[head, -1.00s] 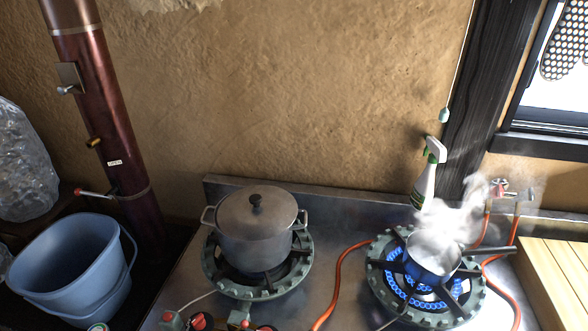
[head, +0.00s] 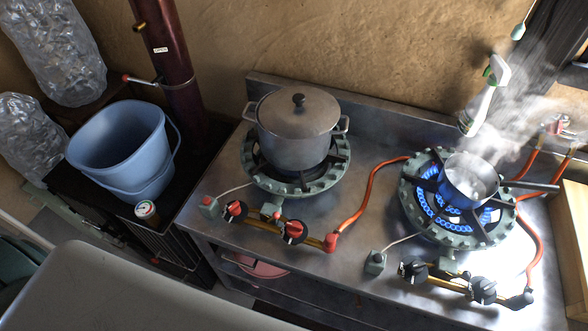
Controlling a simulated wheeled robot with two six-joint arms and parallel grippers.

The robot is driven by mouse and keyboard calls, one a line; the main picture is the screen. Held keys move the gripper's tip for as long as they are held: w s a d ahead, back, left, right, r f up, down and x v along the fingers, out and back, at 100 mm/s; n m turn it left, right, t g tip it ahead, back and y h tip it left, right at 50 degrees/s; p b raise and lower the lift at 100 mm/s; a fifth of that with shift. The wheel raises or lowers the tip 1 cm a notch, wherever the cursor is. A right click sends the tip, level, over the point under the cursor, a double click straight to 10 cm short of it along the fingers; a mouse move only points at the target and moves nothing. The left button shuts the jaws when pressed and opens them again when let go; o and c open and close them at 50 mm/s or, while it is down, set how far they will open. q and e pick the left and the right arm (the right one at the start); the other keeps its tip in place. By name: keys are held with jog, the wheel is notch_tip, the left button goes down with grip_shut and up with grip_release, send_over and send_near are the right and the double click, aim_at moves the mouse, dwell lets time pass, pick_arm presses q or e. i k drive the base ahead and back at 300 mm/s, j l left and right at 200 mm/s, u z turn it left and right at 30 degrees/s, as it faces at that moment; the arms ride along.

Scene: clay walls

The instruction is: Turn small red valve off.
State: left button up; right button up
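Two red valve knobs sit on the brass gas pipe in front of the left burner, a left one (head: 235,210) and a right one (head: 293,231). A red-handled tap (head: 557,126) shows at the wall behind the right burner, partly veiled by steam. I cannot tell from the picture which of these the task calls the small red valve. The left burner (head: 256,178) shows no flame, while the right burner (head: 413,205) burns blue. Neither of my grippers is in view.
A lidded pot (head: 297,140) stands on the left burner; a steaming saucepan (head: 470,190) stands on the lit one. Black knobs (head: 483,290) are in front of it. Orange hoses (head: 372,190) cross the steel counter (head: 340,240).

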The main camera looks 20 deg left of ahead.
aim_at(234, 208)
jog(key=u, duration=1.1)
